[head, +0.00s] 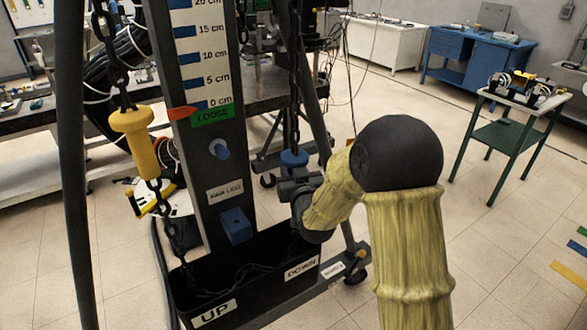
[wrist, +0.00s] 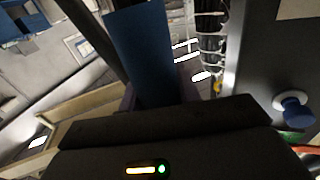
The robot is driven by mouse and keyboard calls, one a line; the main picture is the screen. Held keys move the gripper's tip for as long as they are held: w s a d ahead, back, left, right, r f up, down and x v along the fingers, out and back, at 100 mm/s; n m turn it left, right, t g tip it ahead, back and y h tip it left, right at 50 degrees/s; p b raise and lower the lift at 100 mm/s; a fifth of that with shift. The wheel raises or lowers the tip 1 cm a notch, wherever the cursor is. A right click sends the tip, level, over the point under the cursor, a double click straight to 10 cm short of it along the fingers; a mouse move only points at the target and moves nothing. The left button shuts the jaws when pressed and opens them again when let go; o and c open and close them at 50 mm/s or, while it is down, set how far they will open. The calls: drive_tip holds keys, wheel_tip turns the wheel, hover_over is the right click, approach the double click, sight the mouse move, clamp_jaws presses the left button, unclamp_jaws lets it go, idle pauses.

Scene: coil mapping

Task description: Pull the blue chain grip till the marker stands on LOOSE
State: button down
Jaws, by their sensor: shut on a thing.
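The blue chain grip (head: 293,159) hangs on the right-hand dark chain (head: 294,95), above the side of the bin labelled DOWN. My gripper (head: 292,178) is shut on it; the gripper partly hides its lower part. In the wrist view the blue grip (wrist: 143,55) rises large from between the jaws (wrist: 150,105). The orange-red marker (head: 180,113) points right at the post's scale (head: 200,50). Its tip is at the upper left edge of the green LOOSE label (head: 212,116), just below the 0 cm line.
The yellow grip (head: 133,130) hangs on the left chain, above the UP side of the black bin (head: 255,290). A blue knob (head: 219,149) and blue block (head: 237,226) stick out from the post. Dark stand legs (head: 75,200) flank it. Open floor lies right.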

drive_tip(key=shift+f, duration=0.15)
drive_tip(key=c, duration=1)
unclamp_jaws()
drive_tip(key=b+v, duration=0.6)
drive_tip(key=v, duration=0.6)
drive_tip(key=shift+s+d+b, duration=0.15)
drive_tip(key=shift+s+b, duration=0.1)
drive_tip(key=shift+b, duration=0.15)
drive_tip(key=shift+b+v, duration=2.4)
drive_tip(key=shift+b, duration=0.85)
